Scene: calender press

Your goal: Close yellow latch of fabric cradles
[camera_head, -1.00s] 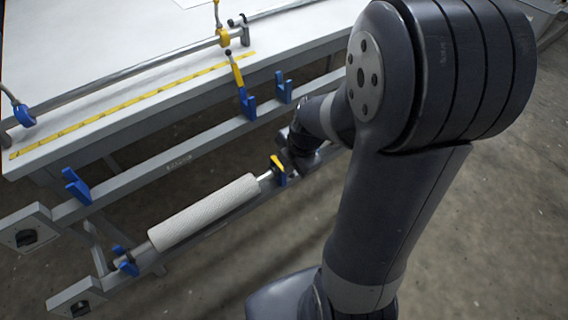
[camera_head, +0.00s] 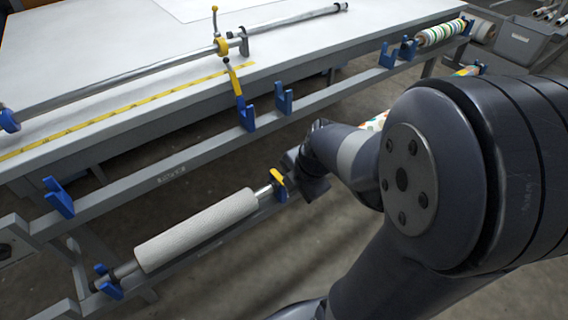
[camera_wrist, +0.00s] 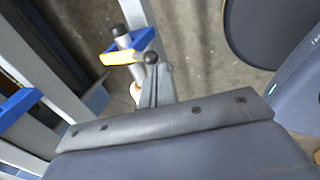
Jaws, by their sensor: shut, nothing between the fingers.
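The lower blue cradle (camera_head: 281,192) holds the right end of the white fabric roll's bar. Its yellow latch (camera_head: 278,177) lies over or beside that bar end; I cannot tell if it is fully closed. The latch also shows in the wrist view (camera_wrist: 121,58), near a blue cradle edge. My gripper (camera_wrist: 153,75) is shut and empty, its tip just right of this latch; contact cannot be judged. A second yellow latch (camera_head: 234,80) stands raised and tilted at the upper blue cradle (camera_head: 246,114), which holds no roll.
The white fabric roll (camera_head: 195,230) lies on the lower rail. A white table (camera_head: 100,60) with a yellow measuring strip and a metal bar is behind. More blue holders line the upper rail (camera_head: 185,165). A striped roll (camera_head: 440,33) and grey bin (camera_head: 522,42) are far right.

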